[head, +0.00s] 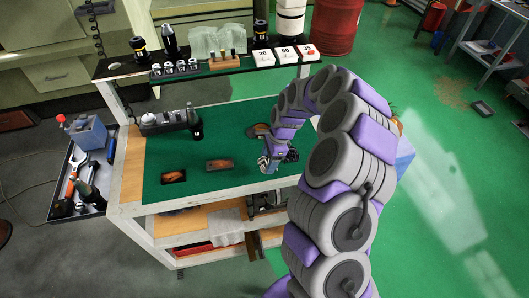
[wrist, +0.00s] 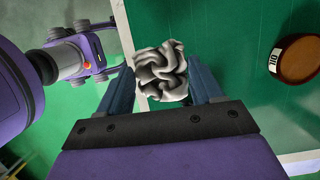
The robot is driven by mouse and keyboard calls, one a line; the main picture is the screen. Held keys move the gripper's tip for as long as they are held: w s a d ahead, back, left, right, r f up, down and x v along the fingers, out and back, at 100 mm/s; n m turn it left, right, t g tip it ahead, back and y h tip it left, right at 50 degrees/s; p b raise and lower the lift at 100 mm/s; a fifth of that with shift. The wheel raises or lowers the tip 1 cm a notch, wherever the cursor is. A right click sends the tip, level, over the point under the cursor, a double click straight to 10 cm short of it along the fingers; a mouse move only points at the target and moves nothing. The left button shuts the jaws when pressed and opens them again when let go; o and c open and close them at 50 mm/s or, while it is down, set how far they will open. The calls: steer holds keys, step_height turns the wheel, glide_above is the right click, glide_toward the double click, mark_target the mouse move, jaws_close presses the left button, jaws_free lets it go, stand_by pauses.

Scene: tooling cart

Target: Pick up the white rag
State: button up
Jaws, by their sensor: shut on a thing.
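The white rag (wrist: 161,66) is a crumpled, folded bundle between the two blue fingers of my gripper (wrist: 163,78) in the wrist view. The fingers touch it from both sides, and my gripper is shut on it. In the head view, my gripper (head: 267,163) is over the right part of the cart's green top (head: 225,145). The rag is small and hard to make out there, partly hidden by my arm. I cannot tell from these views how far the rag is above the green top.
A round brown tin (wrist: 297,58) lies on the green top. Two dark rectangular pieces (head: 219,164) (head: 173,176) and a grey device (head: 170,119) are to the left. The upper shelf (head: 215,69) holds bottles and number cards. A side tray (head: 78,180) holds tools.

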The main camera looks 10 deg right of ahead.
steer(key=s, duration=0.3)
steer(key=s+d+p, duration=0.1)
steer(key=s, duration=0.3)
steer(key=s+d+r, duration=0.1)
steer(key=s, duration=0.3)
steer(key=shift+s+d, duration=0.2)
steer(key=shift+c, duration=0.7)
